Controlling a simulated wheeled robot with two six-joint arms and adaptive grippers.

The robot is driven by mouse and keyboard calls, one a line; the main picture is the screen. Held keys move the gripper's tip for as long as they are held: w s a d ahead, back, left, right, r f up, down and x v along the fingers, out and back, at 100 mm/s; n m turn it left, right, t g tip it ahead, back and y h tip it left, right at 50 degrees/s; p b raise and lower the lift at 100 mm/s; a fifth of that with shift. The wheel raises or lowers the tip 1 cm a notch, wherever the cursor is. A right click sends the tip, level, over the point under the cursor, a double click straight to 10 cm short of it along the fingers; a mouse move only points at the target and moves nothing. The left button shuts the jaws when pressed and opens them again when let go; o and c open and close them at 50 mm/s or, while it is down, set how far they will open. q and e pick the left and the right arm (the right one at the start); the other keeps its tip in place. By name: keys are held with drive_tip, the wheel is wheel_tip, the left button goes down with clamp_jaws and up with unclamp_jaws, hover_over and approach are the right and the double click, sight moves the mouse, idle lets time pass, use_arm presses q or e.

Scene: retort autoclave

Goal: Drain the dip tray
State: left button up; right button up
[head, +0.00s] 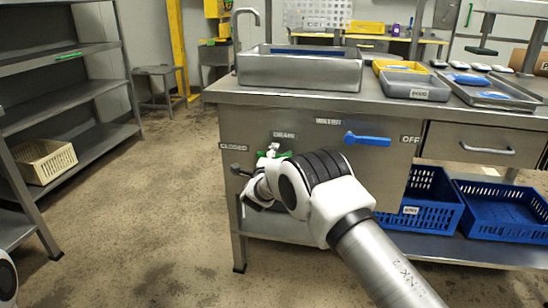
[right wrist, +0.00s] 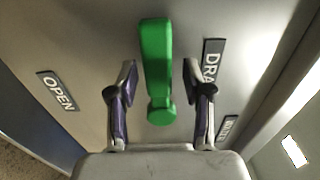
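The dip tray appears to be the deep metal basin (head: 300,72) on the steel bench; a blue strip shows inside its rim. The green drain lever (head: 286,155) is on the bench's front panel below the DRAIN label (head: 284,135), mostly hidden by my right gripper (head: 262,166). In the right wrist view the green drain lever (right wrist: 157,70) runs up and down the picture between the two fingers of my right gripper (right wrist: 160,85). The fingers are open, with a gap on each side. An OPEN label (right wrist: 57,91) is left of the lever. My left gripper is not in view.
A blue water lever (head: 367,139) sits right of the drain lever, near an OFF label (head: 410,139). A CLOSED label (head: 233,147) is at the panel's left. Trays (head: 414,88) stand on the bench; blue crates (head: 500,207) sit below. The floor left of the bench is clear.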

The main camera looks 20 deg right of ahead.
drive_tip(key=v, duration=1.2)
